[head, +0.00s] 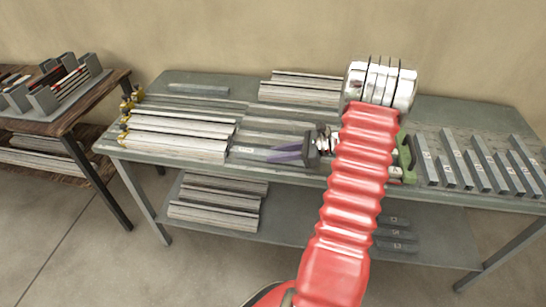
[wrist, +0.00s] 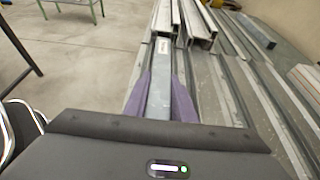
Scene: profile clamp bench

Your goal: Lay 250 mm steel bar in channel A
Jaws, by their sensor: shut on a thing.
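My gripper (head: 268,153), with purple fingers, is low over the middle of the bench in the head view. In the wrist view my gripper (wrist: 162,77) is shut on a grey steel bar (wrist: 158,98), one finger along each side. The bar has a white label near its far end, too small to read. The bar's exposed end (head: 243,150) shows left of the fingers in the head view. It lies lengthwise along the grooved channels (wrist: 209,95). I cannot tell which is channel A, or whether the bar touches the channel floor.
Pale profiles (head: 180,137) with yellow end pieces lie just beyond the bar's far end, at the left. More profiles (head: 300,88) are stacked at the back. A wooden table (head: 60,122) is at far left.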

